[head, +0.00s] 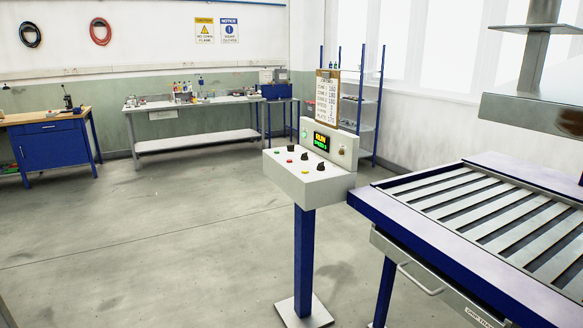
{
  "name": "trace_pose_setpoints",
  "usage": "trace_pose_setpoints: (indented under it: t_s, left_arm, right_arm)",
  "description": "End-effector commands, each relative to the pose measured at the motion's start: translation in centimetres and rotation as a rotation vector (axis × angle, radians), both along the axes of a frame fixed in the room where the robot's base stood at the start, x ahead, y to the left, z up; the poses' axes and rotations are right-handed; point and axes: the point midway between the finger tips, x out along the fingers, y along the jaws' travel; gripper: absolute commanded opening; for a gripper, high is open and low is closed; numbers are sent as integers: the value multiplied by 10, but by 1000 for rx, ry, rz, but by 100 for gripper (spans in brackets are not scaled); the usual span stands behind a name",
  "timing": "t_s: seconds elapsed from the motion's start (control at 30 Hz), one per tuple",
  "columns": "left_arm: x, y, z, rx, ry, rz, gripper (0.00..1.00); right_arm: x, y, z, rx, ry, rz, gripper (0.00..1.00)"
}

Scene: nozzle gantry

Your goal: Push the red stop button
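A control console (305,180) stands on a blue post near the middle of the head view. Its sloped top carries a small red button (290,160) between a green button (277,153) and a yellow button (305,172). Black knobs (305,156) sit behind these buttons. The red button looks uncovered, but it is too small to tell whether it is pressed. A lit display (321,141) on the upright panel shows green and orange text. Neither of my grippers is in view.
A blue-framed slatted machine table (365,205) with a drawer handle (420,282) stands right, close beside the console. Open grey floor (150,240) lies left and in front. A workbench (195,135), a blue cabinet (50,150) and a shelf rack (360,100) stand behind.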

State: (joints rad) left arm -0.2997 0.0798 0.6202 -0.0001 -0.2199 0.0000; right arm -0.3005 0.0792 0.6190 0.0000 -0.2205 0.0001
Motion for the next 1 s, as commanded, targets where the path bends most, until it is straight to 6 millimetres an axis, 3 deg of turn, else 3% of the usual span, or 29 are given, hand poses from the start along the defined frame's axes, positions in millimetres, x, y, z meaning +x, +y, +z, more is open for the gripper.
trace_pose_setpoints:
  t_s: [0.47,0.77,1.0]
  left_arm:
    - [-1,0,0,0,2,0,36]
    - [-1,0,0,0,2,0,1]
    - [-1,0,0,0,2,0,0]
  right_arm:
    - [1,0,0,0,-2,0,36]
    - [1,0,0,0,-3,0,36]
    - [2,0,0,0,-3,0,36]
